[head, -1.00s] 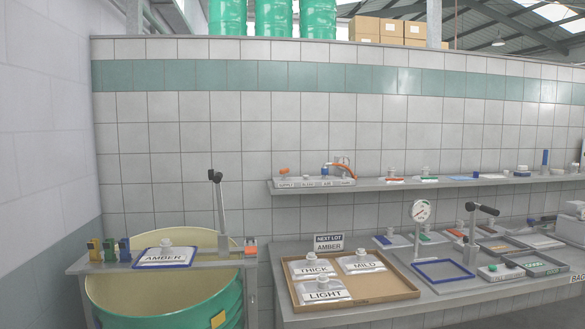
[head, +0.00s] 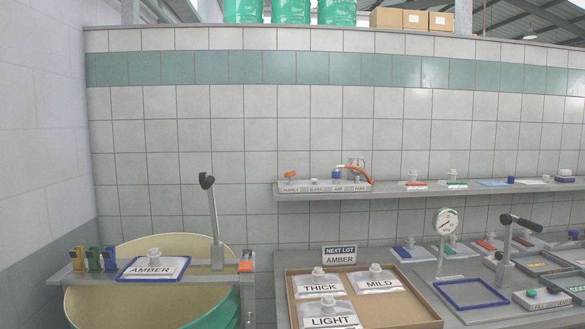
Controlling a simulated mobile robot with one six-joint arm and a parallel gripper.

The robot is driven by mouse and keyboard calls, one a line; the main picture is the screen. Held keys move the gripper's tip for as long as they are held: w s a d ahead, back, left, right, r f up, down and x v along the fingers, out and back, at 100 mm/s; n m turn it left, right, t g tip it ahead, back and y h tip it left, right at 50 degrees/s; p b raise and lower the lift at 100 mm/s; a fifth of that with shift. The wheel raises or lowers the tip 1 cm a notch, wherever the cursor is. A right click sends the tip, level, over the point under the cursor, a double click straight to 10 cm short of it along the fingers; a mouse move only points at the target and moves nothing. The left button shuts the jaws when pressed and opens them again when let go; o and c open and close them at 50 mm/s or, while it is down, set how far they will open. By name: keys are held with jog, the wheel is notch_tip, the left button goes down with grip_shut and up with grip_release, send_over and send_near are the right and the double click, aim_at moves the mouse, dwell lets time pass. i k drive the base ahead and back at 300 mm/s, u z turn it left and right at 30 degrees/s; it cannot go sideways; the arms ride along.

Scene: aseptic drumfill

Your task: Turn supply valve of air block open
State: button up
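The air block (head: 324,188) is a grey bar at the left end of the wall shelf. It carries printed labels, the leftmost reading SUPPLY. The supply valve (head: 290,175) is the small orange handle above that label, at the block's left end. Its exact turn position is too small to tell. A blue fitting (head: 336,172) and an orange hose (head: 358,172) sit further right on the block. My gripper is not in view.
The shelf (head: 420,189) runs right with several capped pouches. Below are a cardboard tray (head: 398,313) of labelled pouches, a gauge (head: 446,223) and a lever press (head: 508,240). A green drum (head: 215,318) with an AMBER pouch (head: 154,266) and upright lever (head: 213,215) stands left.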

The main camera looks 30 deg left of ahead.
aim_at(290, 174)
jog(key=i, duration=1.35)
jog(key=z, duration=0.35)
jog(key=k, duration=0.2)
jog(key=u, duration=3.7)
